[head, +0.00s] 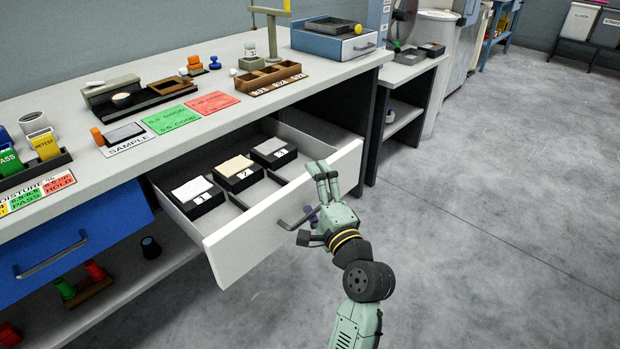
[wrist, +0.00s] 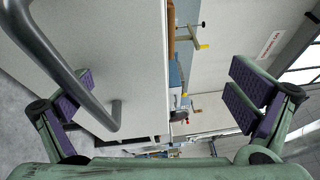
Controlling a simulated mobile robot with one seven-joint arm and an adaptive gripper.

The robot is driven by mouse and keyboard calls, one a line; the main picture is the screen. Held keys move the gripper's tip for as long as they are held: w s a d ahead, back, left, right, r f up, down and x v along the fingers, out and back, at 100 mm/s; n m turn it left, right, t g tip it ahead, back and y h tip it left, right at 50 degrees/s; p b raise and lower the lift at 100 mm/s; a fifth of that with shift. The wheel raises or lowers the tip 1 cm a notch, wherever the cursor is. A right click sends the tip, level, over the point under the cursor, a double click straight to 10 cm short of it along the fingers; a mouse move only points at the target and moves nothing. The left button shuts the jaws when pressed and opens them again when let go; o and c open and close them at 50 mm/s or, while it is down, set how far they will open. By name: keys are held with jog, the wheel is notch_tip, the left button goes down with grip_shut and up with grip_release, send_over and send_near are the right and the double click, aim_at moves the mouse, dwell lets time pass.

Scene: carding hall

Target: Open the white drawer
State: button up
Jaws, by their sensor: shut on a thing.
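The white drawer (head: 240,248) stands pulled out from under the bench, its inside showing. It holds three dark boxes with light tops, numbered 1 (head: 196,192), 2 (head: 239,171) and 3 (head: 273,151). My gripper (head: 312,204) is at the right part of the drawer front, by the grey bar handle (head: 287,226). In the wrist view the handle (wrist: 60,72) crosses in front of one finger, and the white front (wrist: 115,55) lies between the two fingers. The fingers look well apart there, and the exact contact is hidden.
A closed blue drawer (head: 75,245) is left of the white one. The bench top (head: 215,85) carries a wooden tray (head: 268,80), coloured cards and a blue-grey box (head: 330,42). A lower shelf (head: 150,285) holds red and green items. The floor (head: 480,200) to the right is clear.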

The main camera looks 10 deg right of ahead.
jog(key=shift+s+r, duration=0.5)
jog(key=shift+s, duration=0.1)
jog(key=shift+c, duration=1.2)
jog(key=shift+f+b+v, duration=0.2)
jog(key=shift+b+v, duration=0.45)
jog(key=shift+v, duration=1.45)
jog(key=c, duration=0.4)
jog(key=shift+s+d+r, duration=0.1)
jog(key=shift+s+d, duration=0.05)
jog(key=shift+s, duration=0.3)
jog(key=shift+s+d+r, duration=0.1)
jog(key=shift+s+d, duration=0.1)
jog(key=shift+s, duration=0.2)
jog(key=c, duration=0.5)
jog(key=shift+s+d+f+b, duration=0.15)
jog(key=shift+s+f+b, duration=0.15)
jog(key=shift+s, duration=0.55)
jog(key=shift+s+d+f+b, duration=0.1)
jog(key=shift+s+f+b, duration=0.2)
jog(key=shift+s, duration=0.55)
jog(key=shift+s+d+f+b, duration=0.15)
jog(key=shift+s+f+b, duration=0.15)
jog(key=shift+s, duration=0.55)
